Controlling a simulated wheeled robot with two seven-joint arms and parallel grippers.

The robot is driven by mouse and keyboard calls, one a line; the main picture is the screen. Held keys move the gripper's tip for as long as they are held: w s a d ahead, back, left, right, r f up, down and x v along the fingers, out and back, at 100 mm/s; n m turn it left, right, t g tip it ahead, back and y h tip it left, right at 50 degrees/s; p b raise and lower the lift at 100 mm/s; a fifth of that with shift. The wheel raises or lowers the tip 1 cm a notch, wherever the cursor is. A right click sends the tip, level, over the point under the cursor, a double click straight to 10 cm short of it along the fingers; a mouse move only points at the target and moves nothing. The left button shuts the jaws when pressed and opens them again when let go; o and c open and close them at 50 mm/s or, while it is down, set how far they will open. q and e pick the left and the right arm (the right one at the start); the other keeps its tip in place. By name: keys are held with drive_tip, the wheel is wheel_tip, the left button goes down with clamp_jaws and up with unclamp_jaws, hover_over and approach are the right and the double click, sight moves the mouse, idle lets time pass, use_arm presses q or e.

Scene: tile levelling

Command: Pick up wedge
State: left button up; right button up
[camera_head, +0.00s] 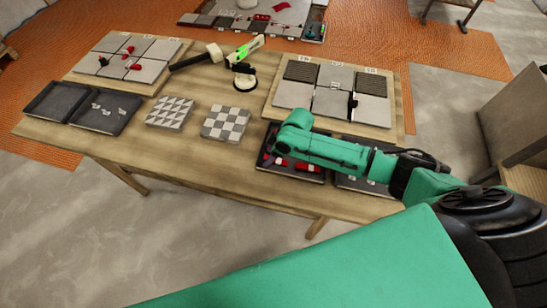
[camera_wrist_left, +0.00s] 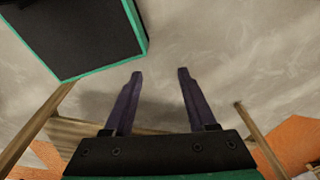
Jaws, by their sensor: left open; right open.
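Red wedges (camera_head: 307,167) lie in a dark tray (camera_head: 322,180) near the front right of the table. My right arm reaches over this tray from the right and hides part of it. My right gripper (camera_head: 268,154) points down at the tray's left part, close to red pieces. Its fingertips are mostly hidden, and I cannot tell if it touches a wedge. My left gripper (camera_wrist_left: 158,76) is open and empty in the left wrist view, with only floor between its fingers. It is not visible in the head view.
A tile board (camera_head: 282,117) stands behind my right arm. Another board (camera_head: 88,66) with red pieces is at the back left. Dark trays (camera_head: 55,101) and two patterned tiles (camera_head: 226,122) line the front left. A suction-type tool (camera_head: 245,82) lies at the back middle.

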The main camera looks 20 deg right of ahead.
drive_tip(key=shift+a+f, duration=0.1)
drive_tip(key=shift+f, duration=0.05)
drive_tip(key=shift+c, duration=0.9)
use_arm(q)
drive_tip(key=shift+s+f, duration=0.1)
drive_tip(key=shift+s, duration=0.7)
use_arm(e)
clamp_jaws()
